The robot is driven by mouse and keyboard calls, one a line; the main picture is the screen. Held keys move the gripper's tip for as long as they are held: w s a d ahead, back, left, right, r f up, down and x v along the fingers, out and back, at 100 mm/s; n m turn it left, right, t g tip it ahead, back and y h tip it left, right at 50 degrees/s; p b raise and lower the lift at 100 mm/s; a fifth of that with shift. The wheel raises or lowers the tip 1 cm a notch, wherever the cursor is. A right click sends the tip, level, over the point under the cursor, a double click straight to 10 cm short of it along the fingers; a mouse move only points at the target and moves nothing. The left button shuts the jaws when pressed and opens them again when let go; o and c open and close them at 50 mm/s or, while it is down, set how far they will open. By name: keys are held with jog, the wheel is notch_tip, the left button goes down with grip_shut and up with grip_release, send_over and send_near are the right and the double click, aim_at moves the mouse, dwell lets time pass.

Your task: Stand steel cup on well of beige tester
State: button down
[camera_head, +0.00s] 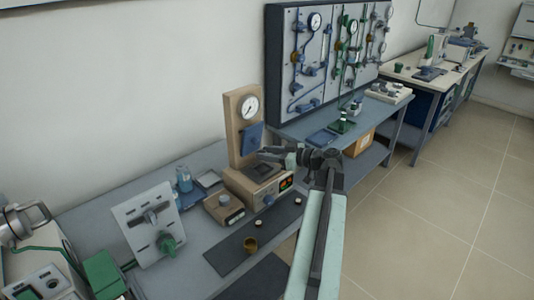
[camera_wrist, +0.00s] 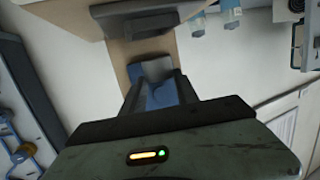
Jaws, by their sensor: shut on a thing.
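The beige tester (camera_head: 237,125) stands on the bench, with a round gauge on its column, a blue panel and a low base with a dark recessed top (camera_head: 260,171), where the well appears to be. My gripper (camera_head: 267,154) is over that base, in front of the column. In the wrist view my gripper (camera_wrist: 157,85) is shut on a small grey piece, apparently the steel cup (camera_wrist: 156,68). The blue panel and beige column (camera_wrist: 128,52) show behind it. The cup is hard to make out in the head view, and its gap above the well cannot be told.
A small beige box (camera_head: 224,207) stands left of the tester. A dark mat (camera_head: 232,262) in front carries a brass cup (camera_head: 250,244) and small pieces. A white panel with a green knob (camera_head: 150,222) stands further left. A blue bench (camera_head: 310,124) with a gauge board lies beyond.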

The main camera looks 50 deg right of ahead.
aim_at(267, 164)
jog(key=shift+f+b, duration=1.95)
jog(key=shift+f, duration=0.4)
jog(key=c, duration=0.8)
grip_release()
jog(key=shift+c, duration=0.2)
jog(key=p+v, duration=0.1)
jog(key=v, duration=0.7)
jog(key=shift+p, duration=0.3)
